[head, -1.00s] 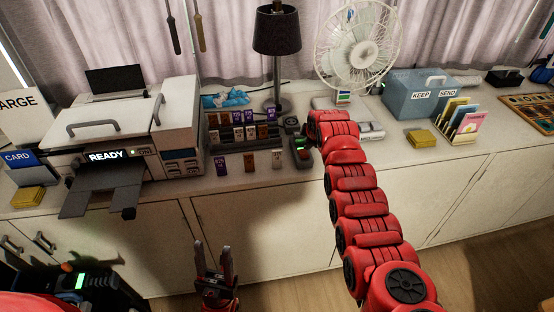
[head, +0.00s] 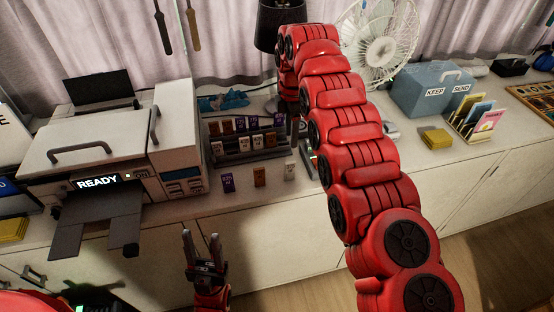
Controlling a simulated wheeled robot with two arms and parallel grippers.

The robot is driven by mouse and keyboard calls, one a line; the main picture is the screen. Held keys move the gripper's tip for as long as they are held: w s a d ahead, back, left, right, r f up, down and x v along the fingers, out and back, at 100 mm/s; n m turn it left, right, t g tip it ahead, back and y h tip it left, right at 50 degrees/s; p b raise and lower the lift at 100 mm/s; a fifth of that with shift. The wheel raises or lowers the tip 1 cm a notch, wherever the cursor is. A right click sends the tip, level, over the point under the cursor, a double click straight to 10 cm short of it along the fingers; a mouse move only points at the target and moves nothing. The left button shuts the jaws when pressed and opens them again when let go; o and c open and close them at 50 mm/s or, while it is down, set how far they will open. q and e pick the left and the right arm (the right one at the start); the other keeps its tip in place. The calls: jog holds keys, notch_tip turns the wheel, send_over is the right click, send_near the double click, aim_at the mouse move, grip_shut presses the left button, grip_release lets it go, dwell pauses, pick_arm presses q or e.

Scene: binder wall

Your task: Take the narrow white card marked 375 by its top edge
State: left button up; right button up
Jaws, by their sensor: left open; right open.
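A narrow white card (head: 290,169) stands upright in the front row, right of an orange-brown card (head: 260,175) and a purple card (head: 228,182). Its marking is too small to read. More white cards (head: 217,148) stand in the dark stepped rack (head: 235,155) behind, also unreadable. My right gripper (head: 292,130) points down above and behind the front white card, apart from it in the picture; it is small and partly dark, and open. My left gripper (head: 201,236) is open and empty, pointing up in front of the counter, well below the cards.
A printer (head: 100,150) showing READY stands left of the rack. A lamp (head: 280,25) and a fan (head: 385,45) stand behind. A blue box (head: 430,95) and a yellow stack (head: 437,138) are at right. My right arm hides part of the counter.

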jog(key=b, duration=0.5)
send_over(290, 163)
notch_tip(290, 163, down, 5)
jog(key=shift+s+r, duration=0.1)
jog(key=shift+s, duration=0.05)
jog(key=shift+d+f, duration=0.25)
jog(key=shift+f, duration=0.05)
jog(key=f, duration=0.1)
jog(key=f+p, duration=0.1)
jog(key=f, duration=0.3)
jog(key=shift+a, duration=0.3)
jog(key=shift+f+p, duration=0.35)
jog(key=shift+f, duration=0.25)
jog(key=shift+f+p, duration=0.25)
jog(key=shift+p, duration=0.1)
notch_tip(290, 163, down, 2)
jog(key=shift+d+f+p, duration=0.1)
jog(key=shift+f+p, duration=0.05)
jog(key=shift+p, duration=0.85)
jog(key=shift+f+b, duration=0.5)
jog(key=shift+f, duration=0.3)
jog(key=shift+w+f, duration=0.25)
jog(key=shift+f, duration=0.2)
grip_shut()
